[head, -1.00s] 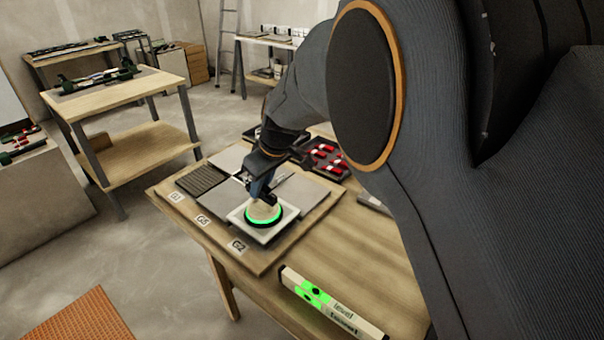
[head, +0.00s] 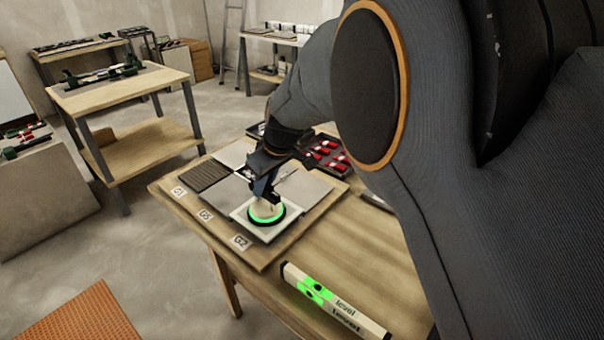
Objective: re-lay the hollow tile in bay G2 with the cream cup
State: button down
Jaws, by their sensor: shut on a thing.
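The cream cup (head: 266,209) with a glowing green ring at its base stands on a pale tile (head: 240,213) in the bay by the G2 label (head: 241,242). My gripper (head: 264,195) is shut on the cup's top from above. The cup looks upright, and its ring appears to touch the tile. The tile lies at the front corner of the board (head: 292,240) and looks close to level with its neighbours; I cannot tell whether it is fully seated. My arm hides part of the board behind the cup.
Grey tiles (head: 303,188) and a dark ribbed tile (head: 208,176) fill other bays. A level (head: 335,303) with green windows lies on the bench's front edge. A dark tray with red pieces (head: 325,150) stands behind the board. Bare bench lies right of the board.

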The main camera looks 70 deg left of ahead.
jog(key=shift+f+b, duration=0.5)
jog(key=shift+f, duration=0.15)
dwell(0.8)
jog(key=c, duration=1.6)
grip_release()
jog(key=shift+o, duration=0.2)
jog(key=shift+f, duration=0.1)
jog(key=shift+b+v, duration=1.15)
jog(key=shift+v, duration=2.8)
